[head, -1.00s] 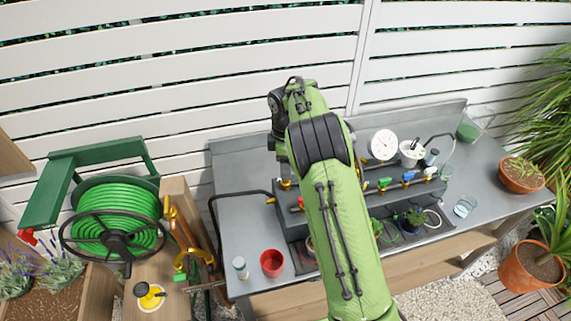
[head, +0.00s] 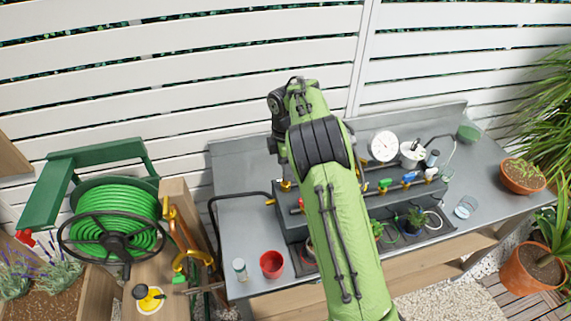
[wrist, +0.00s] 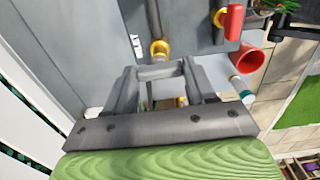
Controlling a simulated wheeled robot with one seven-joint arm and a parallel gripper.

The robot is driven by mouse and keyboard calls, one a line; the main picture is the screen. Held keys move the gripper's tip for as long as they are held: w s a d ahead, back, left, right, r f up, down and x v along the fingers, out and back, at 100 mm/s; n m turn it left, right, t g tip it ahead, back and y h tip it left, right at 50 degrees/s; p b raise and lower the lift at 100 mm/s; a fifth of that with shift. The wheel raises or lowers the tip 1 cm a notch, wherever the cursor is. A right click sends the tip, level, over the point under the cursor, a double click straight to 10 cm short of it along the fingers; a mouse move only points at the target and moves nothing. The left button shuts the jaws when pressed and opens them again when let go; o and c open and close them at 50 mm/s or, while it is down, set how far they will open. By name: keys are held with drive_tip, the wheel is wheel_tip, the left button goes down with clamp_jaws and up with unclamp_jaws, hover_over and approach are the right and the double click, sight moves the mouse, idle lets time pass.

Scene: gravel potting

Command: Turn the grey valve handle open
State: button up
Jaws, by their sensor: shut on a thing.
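My gripper (wrist: 160,76) is shut on what looks like the grey valve handle (wrist: 160,71), a short grey bar between the fingertips in the wrist view. A brass fitting (wrist: 159,48) with a yellow collar sits just beyond the bar. In the head view my green arm reaches over the bench and hides the gripper's tips and the grey handle. The pipe manifold (head: 291,222) runs along the bench, with a brass fitting (head: 285,185) at its left end. A red handle (wrist: 233,21) stands on the manifold close to the gripper.
The manifold also carries a green handle (head: 385,185) and a blue handle (head: 409,177). A red cup (head: 271,264) and a small bottle (head: 240,268) stand at the bench's front left. A white dial (head: 383,146) stands at the back. The bench's left part is mostly clear.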

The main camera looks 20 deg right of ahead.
drive_tip(key=o, duration=1)
drive_tip(key=shift+o, duration=0.2)
wheel_tip(320, 180, up, 16)
drive_tip(key=p, duration=0.5)
drive_tip(key=shift+p, duration=0.35)
drive_tip(key=shift+f, duration=0.1)
drive_tip(key=s+a+r+m+t+y, duration=0.1)
drive_tip(key=s+r+m+t, duration=0.1)
drive_tip(key=s+r+m, duration=0.5)
drive_tip(key=s+a+r+m+t, duration=0.1)
drive_tip(key=s+a+r+m, duration=0.3)
drive_tip(key=s, duration=0.6)
drive_tip(key=s+d+f+m+t, duration=0.1)
drive_tip(key=s+d+f+m, duration=0.1)
drive_tip(key=s, duration=0.6)
drive_tip(key=s+d+f+m+t+h, duration=0.1)
drive_tip(key=s+f+m, duration=0.3)
drive_tip(key=s, duration=0.5)
drive_tip(key=shift+d+m+t, duration=0.3)
drive_tip(key=shift+d+m, duration=0.3)
drive_tip(key=shift+d, duration=0.25)
